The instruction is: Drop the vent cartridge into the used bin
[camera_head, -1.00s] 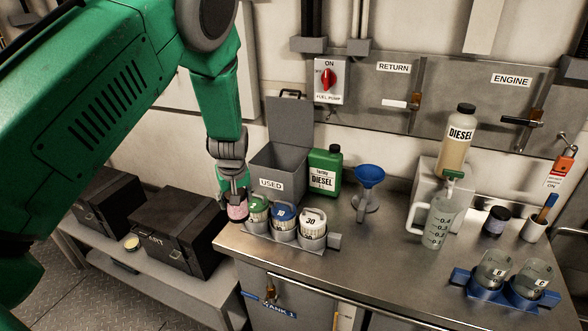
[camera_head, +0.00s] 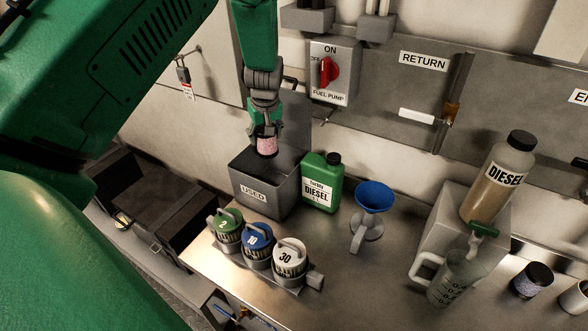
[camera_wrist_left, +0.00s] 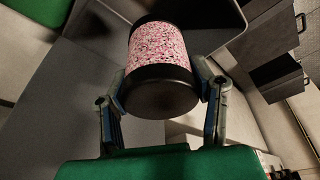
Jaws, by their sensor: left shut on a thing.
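The vent cartridge (camera_head: 267,147) is a small cylinder with a pink speckled band and black ends. My left gripper (camera_head: 265,131) is shut on it and holds it over the open grey used bin (camera_head: 262,194), which has a "USED" label and a raised lid behind. In the left wrist view the cartridge (camera_wrist_left: 158,60) sits between the two fingers (camera_wrist_left: 160,108), with grey bin surfaces beyond it. The bin's inside is partly hidden. My right gripper is not in view.
A green diesel can (camera_head: 322,183) stands close to the bin's right side, with a blue funnel (camera_head: 374,197) beyond it. A rack of numbered canisters (camera_head: 257,246) stands in front. A diesel bottle (camera_head: 497,178) and a clear jug (camera_head: 456,278) are at the right.

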